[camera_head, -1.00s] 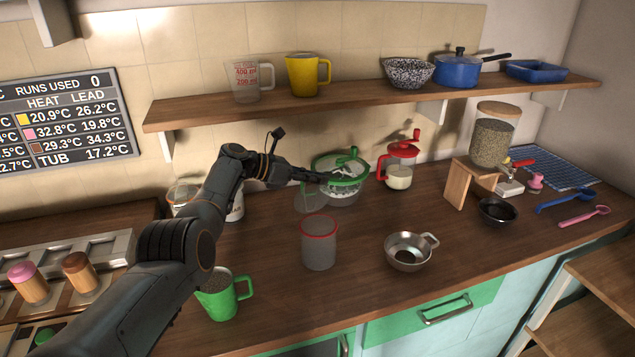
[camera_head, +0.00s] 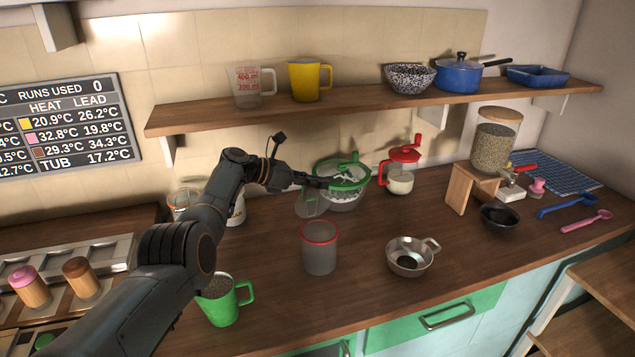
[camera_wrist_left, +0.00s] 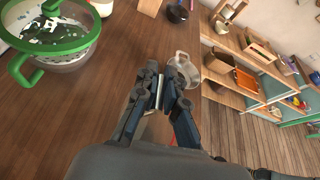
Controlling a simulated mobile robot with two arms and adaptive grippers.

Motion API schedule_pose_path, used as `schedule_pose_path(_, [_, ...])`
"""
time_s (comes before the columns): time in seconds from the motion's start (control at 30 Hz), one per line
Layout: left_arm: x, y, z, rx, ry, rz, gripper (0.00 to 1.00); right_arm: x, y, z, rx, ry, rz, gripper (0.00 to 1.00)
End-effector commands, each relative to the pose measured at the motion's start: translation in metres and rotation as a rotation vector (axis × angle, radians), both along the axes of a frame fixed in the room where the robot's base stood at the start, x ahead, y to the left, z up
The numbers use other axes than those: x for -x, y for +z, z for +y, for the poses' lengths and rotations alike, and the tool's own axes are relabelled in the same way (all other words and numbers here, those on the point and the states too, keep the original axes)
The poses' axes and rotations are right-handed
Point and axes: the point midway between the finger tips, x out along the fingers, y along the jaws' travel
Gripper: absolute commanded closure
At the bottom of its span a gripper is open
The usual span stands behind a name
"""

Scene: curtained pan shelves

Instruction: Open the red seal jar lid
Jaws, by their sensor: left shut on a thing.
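The red seal jar (camera_head: 320,257) is a clear grey jar with a red ring around its rim. It stands upright on the wooden counter. Its translucent round lid (camera_head: 311,204) is tilted up behind the rim, clear of the mouth. My left gripper (camera_head: 322,182) is at the lid's upper edge and shut on it. In the left wrist view the fingers (camera_wrist_left: 160,88) close on a thin pale strip. The jar is mostly hidden there behind the gripper, with only a bit of red showing. My right gripper is not in view.
A green-rimmed spinner bowl (camera_head: 342,190) stands close behind the gripper. A red-topped crank jar (camera_head: 401,175) is right of it. A steel pan (camera_head: 408,257) sits right of the jar, a green mug (camera_head: 221,303) to its front left. The shelf (camera_head: 370,103) hangs above.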

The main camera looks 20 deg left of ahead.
Motion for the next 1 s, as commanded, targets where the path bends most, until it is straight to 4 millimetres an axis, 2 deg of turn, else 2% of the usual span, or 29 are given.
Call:
schedule_pose_path(0.3, [0.000, -0.002, 0.000, -0.002, 0.000, 0.003, 1.00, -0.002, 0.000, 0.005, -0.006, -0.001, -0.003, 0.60])
schedule_pose_path(0.33, [0.000, -0.002, 0.000, -0.002, 0.000, 0.003, 0.89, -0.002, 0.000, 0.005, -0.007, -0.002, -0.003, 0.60])
schedule_pose_path(0.4, [0.000, -0.002, 0.001, -0.002, 0.000, 0.003, 0.74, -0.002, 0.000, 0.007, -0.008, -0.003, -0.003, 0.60])
schedule_pose_path(0.43, [0.000, -0.002, 0.000, -0.002, 0.000, 0.003, 0.68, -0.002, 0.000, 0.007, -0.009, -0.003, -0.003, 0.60])
schedule_pose_path(0.47, [0.000, -0.002, 0.000, -0.002, 0.000, 0.003, 0.66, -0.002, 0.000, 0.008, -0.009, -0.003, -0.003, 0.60])
schedule_pose_path(0.77, [0.000, 0.000, 0.001, 0.000, 0.000, 0.001, 0.66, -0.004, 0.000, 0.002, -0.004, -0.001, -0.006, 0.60])
schedule_pose_path(1.0, [0.006, 0.004, 0.011, 0.000, 0.001, -0.001, 0.66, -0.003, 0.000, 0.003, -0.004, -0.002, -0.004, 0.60])
